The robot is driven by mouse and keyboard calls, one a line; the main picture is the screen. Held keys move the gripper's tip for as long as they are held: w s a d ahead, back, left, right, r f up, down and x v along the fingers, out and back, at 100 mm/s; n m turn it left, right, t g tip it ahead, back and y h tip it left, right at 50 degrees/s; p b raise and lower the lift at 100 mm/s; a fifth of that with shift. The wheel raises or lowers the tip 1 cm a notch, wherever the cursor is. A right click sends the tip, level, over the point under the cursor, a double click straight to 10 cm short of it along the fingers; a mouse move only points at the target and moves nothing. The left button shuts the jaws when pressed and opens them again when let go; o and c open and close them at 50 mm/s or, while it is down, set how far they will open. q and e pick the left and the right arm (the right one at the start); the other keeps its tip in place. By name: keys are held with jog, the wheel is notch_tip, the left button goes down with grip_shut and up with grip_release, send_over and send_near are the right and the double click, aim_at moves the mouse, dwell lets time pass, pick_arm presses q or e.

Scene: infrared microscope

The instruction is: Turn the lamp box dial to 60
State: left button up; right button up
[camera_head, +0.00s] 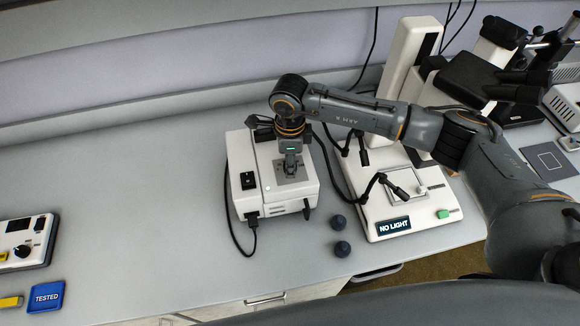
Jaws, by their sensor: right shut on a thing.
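The white lamp box (268,205) stands on the bench near the middle, with a black switch, a small green light and a black plug and cable at its front. Its grey dial plate (306,174) lies on the top right. My right gripper (291,172) points straight down at this plate and is shut on the dial there. The gripper hides the dial and most of its scale, so the setting cannot be read. My left gripper is not in view.
The microscope base (375,220) with a "NO LIGHT" display (394,226) stands to the right. A control box (25,241) and blue "TESTED" tray (46,296) are at far left. The bench between is clear.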

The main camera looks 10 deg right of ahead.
jog(key=m+b, duration=0.3)
jog(key=m, duration=0.1)
jog(key=shift+f, duration=0.15)
jog(key=shift+m+b, duration=0.75)
jog(key=shift+m, duration=0.55)
jog(key=o, duration=1.1)
jog(key=shift+o, duration=0.2)
